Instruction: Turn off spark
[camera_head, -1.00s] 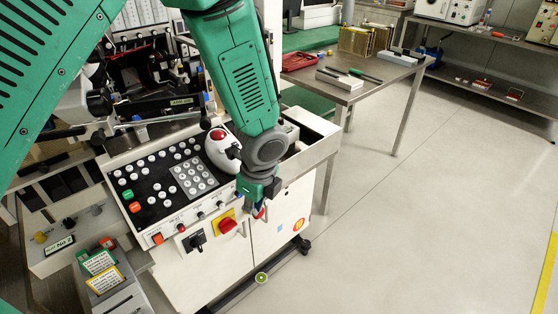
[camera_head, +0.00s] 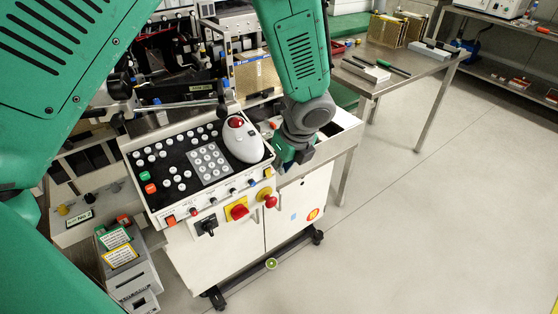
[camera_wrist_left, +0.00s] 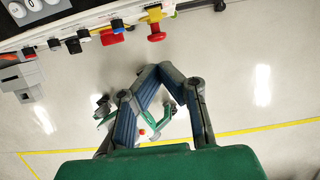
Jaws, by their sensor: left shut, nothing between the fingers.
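The control panel (camera_head: 150,190) on the white cabinet carries white buttons, a keypad and a front row of small knobs. On the cabinet front are a black rotary switch (camera_head: 207,226), a red switch on a yellow plate (camera_head: 238,211) and a red knob (camera_head: 270,201). Red and yellow controls (camera_wrist_left: 156,34) also show in the left wrist view. I cannot read which control is the spark one. My left gripper (camera_head: 287,160) is beside the panel's right edge, its fingertips hard to make out. In the wrist view its fingers (camera_wrist_left: 160,70) meet, empty, apart from the controls.
A white rounded device with a red top (camera_head: 241,140) stands on the panel. A grey box with green and yellow labels (camera_head: 128,268) is at lower left. A metal table (camera_head: 400,70) holds parts behind. The floor (camera_head: 430,220) at right is clear.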

